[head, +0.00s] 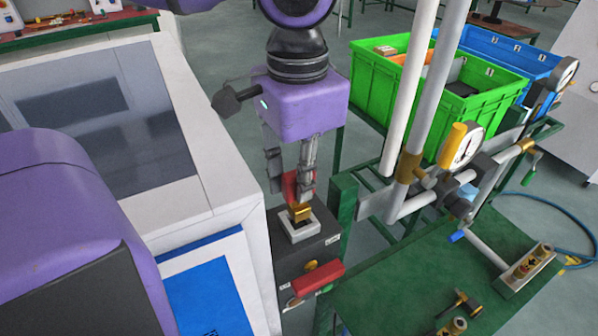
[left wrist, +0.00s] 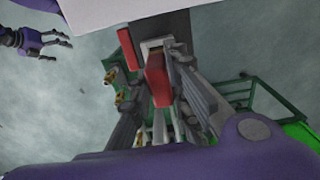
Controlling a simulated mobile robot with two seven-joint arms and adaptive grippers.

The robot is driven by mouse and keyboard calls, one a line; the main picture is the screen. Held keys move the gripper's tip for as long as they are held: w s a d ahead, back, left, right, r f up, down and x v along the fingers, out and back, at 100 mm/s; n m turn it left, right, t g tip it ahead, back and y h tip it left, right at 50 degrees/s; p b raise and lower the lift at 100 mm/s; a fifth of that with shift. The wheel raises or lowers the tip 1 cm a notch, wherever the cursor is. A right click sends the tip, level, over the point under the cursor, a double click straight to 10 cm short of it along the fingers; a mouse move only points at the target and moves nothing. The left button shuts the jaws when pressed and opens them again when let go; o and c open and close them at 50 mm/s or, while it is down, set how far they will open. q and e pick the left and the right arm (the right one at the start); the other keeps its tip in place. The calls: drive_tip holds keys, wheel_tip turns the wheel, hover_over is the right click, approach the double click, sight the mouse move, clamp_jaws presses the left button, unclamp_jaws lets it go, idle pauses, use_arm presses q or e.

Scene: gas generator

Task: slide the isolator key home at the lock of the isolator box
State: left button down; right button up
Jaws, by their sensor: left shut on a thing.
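My left gripper (head: 292,186) comes down from above in the head view, shut on the red isolator key (head: 290,187). The key's brass lower part (head: 301,212) is at the square white lock (head: 300,231) on top of the dark isolator box (head: 290,260). I cannot tell how deep the brass sits in the lock. In the left wrist view the red key (left wrist: 157,82) is between the fingers, with the pale lock (left wrist: 150,45) partly hidden beyond it. My right gripper (left wrist: 62,40) shows at the upper left there, empty with fingers apart.
A red handle (head: 318,279) sits on the box's front below the lock. A white cabinet (head: 215,185) stands close on the left. Pipes with a gauge (head: 468,147) and a green bench (head: 400,290) are on the right, with green (head: 385,95) and blue crates behind.

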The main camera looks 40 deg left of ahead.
use_arm(q)
drive_tip(key=shift+f+b, duration=0.6)
drive_tip(key=shift+f, duration=0.95)
use_arm(e)
drive_tip(key=shift+s+f, duration=0.5)
drive_tip(key=shift+f, duration=0.25)
use_arm(q)
drive_tip(key=c, duration=1.6)
unclamp_jaws()
drive_tip(key=shift+o, duration=0.2)
drive_tip(key=shift+r, duration=0.2)
wheel_tip(320, 180, up, 12)
drive_tip(key=shift+f, duration=0.15)
